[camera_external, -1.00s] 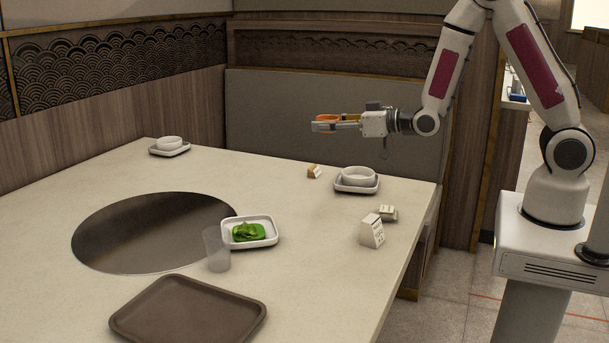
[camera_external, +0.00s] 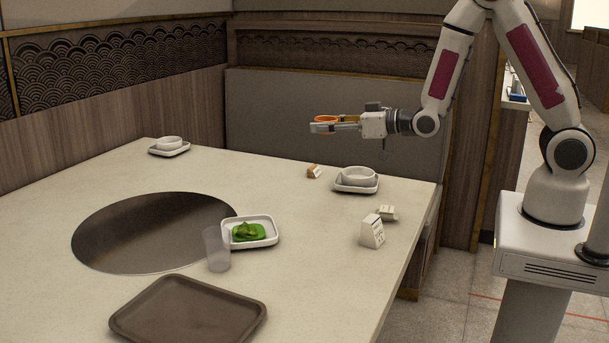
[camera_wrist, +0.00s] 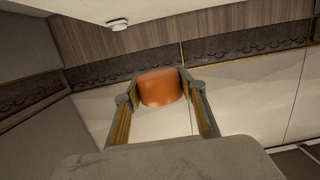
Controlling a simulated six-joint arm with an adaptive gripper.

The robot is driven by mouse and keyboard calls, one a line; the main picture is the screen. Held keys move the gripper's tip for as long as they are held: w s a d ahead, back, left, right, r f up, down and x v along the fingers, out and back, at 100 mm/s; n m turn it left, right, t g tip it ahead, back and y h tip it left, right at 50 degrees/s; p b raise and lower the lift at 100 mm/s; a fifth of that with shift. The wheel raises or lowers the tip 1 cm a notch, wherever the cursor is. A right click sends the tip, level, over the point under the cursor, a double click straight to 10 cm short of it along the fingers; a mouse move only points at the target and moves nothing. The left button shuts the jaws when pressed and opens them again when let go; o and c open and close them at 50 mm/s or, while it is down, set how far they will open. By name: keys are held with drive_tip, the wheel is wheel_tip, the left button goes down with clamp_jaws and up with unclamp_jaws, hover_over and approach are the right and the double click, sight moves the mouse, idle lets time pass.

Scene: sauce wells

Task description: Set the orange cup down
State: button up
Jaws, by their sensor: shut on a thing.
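An orange cup (camera_external: 326,119) is held between the fingers of my gripper (camera_external: 334,124), up in the air above the far part of the table (camera_external: 283,195). In the wrist view the orange cup (camera_wrist: 160,87) sits between the two fingertips of my gripper (camera_wrist: 160,88), which close on its sides. Its rim and base are too small to make out clearly in the external view, and it does not touch the table.
Below are a small box (camera_external: 314,171) and a white bowl (camera_external: 359,175) on a plate. A white dish (camera_external: 267,240) with green food, a clear glass (camera_external: 216,249), a brown tray (camera_external: 188,307), and a white box (camera_external: 371,231) stand nearer. A dark round plate (camera_external: 150,230) is set into the table.

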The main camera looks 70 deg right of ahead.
drive_tip(key=s+a+f+n+y, duration=0.15)
drive_tip(key=a+f, duration=0.35)
drive_tip(key=a, duration=0.5)
drive_tip(key=s+a+f+n+y, duration=0.1)
drive_tip(key=s+a+f+y, duration=0.2)
drive_tip(key=a, duration=0.8)
drive_tip(key=s+a+f+m+h, duration=0.25)
drive_tip(key=s+a+f, duration=0.35)
drive_tip(key=f, duration=0.3)
drive_tip(key=s+d+m+g+h, duration=0.1)
drive_tip(key=s+d+m+h, duration=0.2)
drive_tip(key=d+h, duration=0.5)
drive_tip(key=shift+s+d+r+m+h, duration=0.25)
drive_tip(key=shift+s+r+m, duration=0.2)
drive_tip(key=shift+m, duration=0.45)
drive_tip(key=shift+f, duration=0.1)
drive_tip(key=shift+w+f, duration=0.1)
drive_tip(key=shift+f, duration=2.75)
